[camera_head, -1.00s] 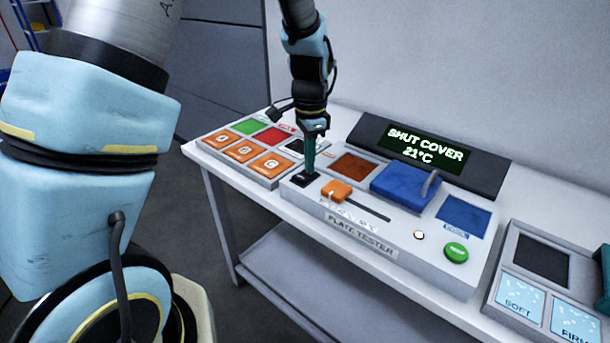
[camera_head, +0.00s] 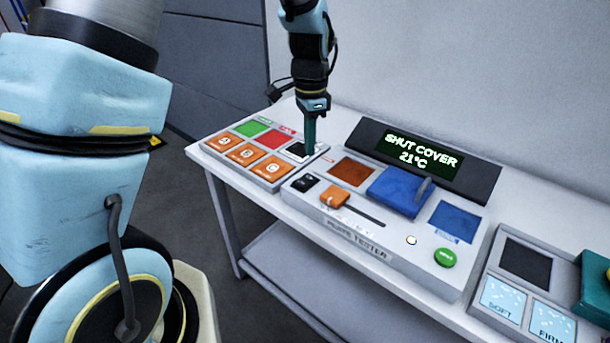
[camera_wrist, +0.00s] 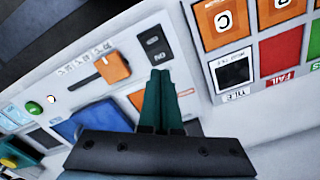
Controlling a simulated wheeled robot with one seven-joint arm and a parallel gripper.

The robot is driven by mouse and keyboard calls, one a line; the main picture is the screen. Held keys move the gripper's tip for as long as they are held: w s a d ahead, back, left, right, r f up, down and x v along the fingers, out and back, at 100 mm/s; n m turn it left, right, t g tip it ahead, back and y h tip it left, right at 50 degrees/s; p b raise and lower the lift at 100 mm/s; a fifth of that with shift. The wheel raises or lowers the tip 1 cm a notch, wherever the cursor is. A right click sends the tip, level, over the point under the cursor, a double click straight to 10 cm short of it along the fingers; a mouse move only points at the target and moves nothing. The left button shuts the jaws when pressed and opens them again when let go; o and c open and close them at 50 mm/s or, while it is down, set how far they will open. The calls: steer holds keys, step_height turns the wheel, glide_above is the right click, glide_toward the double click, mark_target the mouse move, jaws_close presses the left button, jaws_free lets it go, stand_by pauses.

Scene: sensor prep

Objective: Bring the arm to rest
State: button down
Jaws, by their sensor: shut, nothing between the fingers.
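My gripper (camera_head: 311,146) shows at the top middle of the head view, pointing down, its dark green fingers shut and empty. In the head view its tips are over or beside the black tile (camera_head: 297,150) of the left tray; the exact height is unclear. The plate tester (camera_head: 335,228) has a black switch (camera_head: 305,183), an orange slider (camera_head: 334,195), a blue cover (camera_head: 398,192) and a green button (camera_head: 445,258). Its display (camera_head: 421,152) reads "SHUT COVER 21°C".
The tray (camera_head: 237,170) left of the tester holds orange plates marked with letters, with green and red squares behind. A panel with pale pads (camera_head: 502,297) and a teal block (camera_head: 592,283) are at the right. The wall (camera_head: 420,70) rises behind the white table (camera_head: 205,155).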

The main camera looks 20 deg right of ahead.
stand_by(0.4)
steer(key=s+a+r+n, duration=0.2)
steer(key=a+n, duration=0.6)
steer(key=a, duration=0.7)
steer(key=s+a+r+n+t, duration=0.1)
steer(key=s+a+r+n, duration=0.1)
steer(key=a+n, duration=0.7)
steer(key=a, duration=0.6)
steer(key=shift+r+t, duration=0.3)
steer(key=shift+r, duration=0.1)
